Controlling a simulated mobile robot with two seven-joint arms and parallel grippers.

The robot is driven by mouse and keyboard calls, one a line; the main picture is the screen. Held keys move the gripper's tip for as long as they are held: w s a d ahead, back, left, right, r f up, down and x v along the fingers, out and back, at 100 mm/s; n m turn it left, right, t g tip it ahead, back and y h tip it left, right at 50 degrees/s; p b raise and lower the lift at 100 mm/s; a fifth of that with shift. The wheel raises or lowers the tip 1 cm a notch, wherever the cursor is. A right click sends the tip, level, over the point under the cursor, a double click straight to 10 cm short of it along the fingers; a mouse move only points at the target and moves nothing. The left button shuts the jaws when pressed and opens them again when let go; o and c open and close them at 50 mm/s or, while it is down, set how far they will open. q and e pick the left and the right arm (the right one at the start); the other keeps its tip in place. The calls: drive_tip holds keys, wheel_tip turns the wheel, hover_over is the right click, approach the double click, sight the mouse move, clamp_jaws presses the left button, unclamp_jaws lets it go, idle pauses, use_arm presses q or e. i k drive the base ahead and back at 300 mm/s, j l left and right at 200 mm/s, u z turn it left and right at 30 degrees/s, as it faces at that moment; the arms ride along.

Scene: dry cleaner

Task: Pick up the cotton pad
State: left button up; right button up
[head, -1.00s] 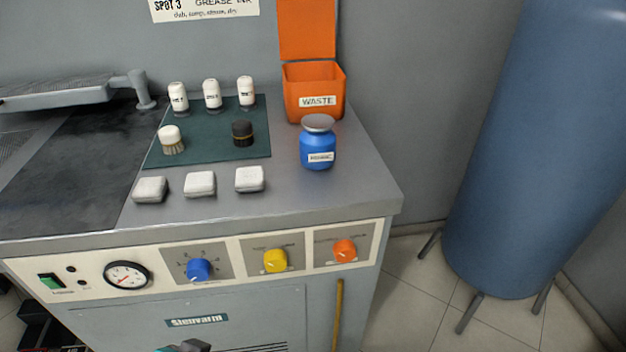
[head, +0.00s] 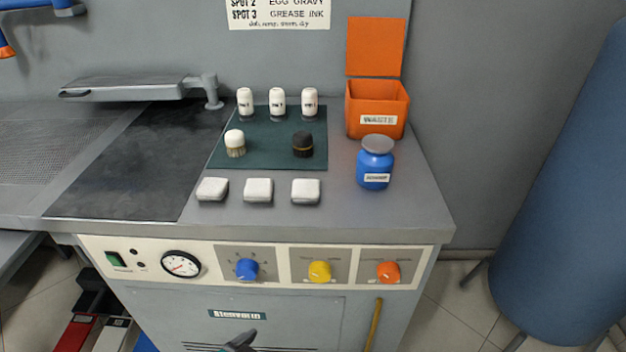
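Three white cotton pads lie in a row on the grey worktop, in front of the green mat: a left pad (head: 212,189), a middle pad (head: 258,190) and a right pad (head: 305,191). They look like small rounded squares, apart from one another, with nothing on them.
The green mat (head: 262,160) holds three white bottles (head: 278,103), a pale brush (head: 235,144) and a dark brush (head: 303,145). A blue jar (head: 375,163) and an open orange waste bin (head: 377,108) stand right. Knobs line the front panel (head: 213,264).

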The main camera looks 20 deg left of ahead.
sight(308, 190)
drive_tip(key=i+l+u, duration=0.2)
drive_tip(key=l+u, duration=0.15)
drive_tip(key=l, duration=0.3)
drive_tip(key=i+l+u, duration=0.15)
drive_tip(key=l+u, duration=0.2)
drive_tip(key=l, duration=0.35)
drive_tip(key=l+u, duration=0.35)
drive_tip(key=l, duration=0.35)
